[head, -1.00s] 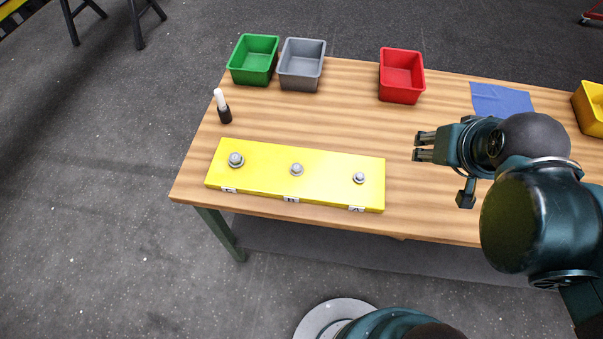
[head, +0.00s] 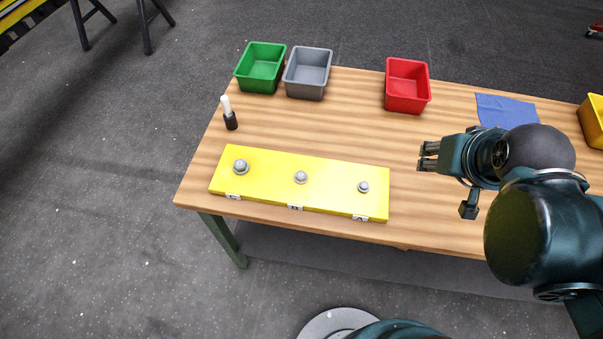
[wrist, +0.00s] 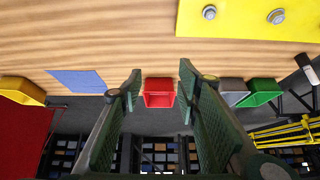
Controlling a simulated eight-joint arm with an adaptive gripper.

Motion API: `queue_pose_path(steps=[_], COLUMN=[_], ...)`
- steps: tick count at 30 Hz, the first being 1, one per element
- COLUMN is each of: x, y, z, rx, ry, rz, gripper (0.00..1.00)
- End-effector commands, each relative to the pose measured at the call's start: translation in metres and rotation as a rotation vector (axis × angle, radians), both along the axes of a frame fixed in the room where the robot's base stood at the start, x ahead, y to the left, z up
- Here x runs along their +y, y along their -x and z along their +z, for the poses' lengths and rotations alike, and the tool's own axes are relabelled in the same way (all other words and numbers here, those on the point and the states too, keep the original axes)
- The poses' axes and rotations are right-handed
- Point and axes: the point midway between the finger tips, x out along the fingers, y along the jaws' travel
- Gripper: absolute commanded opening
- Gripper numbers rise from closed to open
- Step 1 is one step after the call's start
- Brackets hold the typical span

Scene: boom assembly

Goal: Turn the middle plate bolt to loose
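A yellow plate (head: 330,196) lies on the wooden table and carries three grey bolts in a row. The middle bolt (head: 300,177) sits above a small label on the plate's front edge. The left bolt (head: 240,166) and the right bolt (head: 364,187) stand on either side of it. My gripper (head: 424,157) is to the right of the plate, apart from it, pointing left in the head view. In the wrist view my gripper (wrist: 158,82) has its two fingers spread with nothing between them. Part of the plate (wrist: 245,22) and two bolts show at its upper right.
Green (head: 260,68), grey (head: 307,74) and red (head: 407,86) bins stand along the table's back edge. A blue cloth (head: 505,110) and a yellow bin (head: 593,120) are at the right. A black-and-white marker-like object (head: 229,114) stands at the left. Bare table lies between plate and bins.

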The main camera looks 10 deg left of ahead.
Motion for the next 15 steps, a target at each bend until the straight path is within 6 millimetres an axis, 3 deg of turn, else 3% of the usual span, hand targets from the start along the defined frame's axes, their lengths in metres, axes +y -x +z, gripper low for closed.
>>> queue_pose_path(steps=[8,15], x=[0.018,0.045], y=[-0.013,-0.028], z=[0.001,-0.003], rx=[0.043,0.115], ry=[-0.098,-0.231], rz=[-0.104,-0.273], gripper=[0.33,0.33])
